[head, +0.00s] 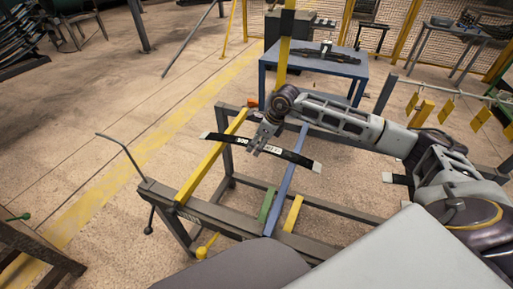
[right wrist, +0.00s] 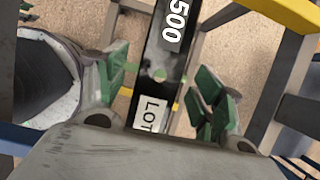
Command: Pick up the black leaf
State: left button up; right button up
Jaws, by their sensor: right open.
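The black leaf (head: 293,157) is a long, slightly curved strip with pale ends and white markings. It lies across the yellow bar (head: 212,160) and the blue bar (head: 285,182) of a dark metal rack. My right gripper (head: 262,149) is at the leaf's middle, over it from above. In the right wrist view the leaf (right wrist: 165,70) runs between the two open green-padded fingers, with "500" and "LOT" labels showing. Gaps show on both sides, so the fingers are beside it and not closed on it. My left gripper is not in view.
The rack's dark front beam (head: 215,217) has a bent lever (head: 122,150) at its left end. A short green bar (head: 267,205) and a short yellow bar (head: 293,213) stand near the leaf. A blue table (head: 337,67) with dark parts is behind.

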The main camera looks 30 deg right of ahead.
jog(key=shift+x, duration=0.95)
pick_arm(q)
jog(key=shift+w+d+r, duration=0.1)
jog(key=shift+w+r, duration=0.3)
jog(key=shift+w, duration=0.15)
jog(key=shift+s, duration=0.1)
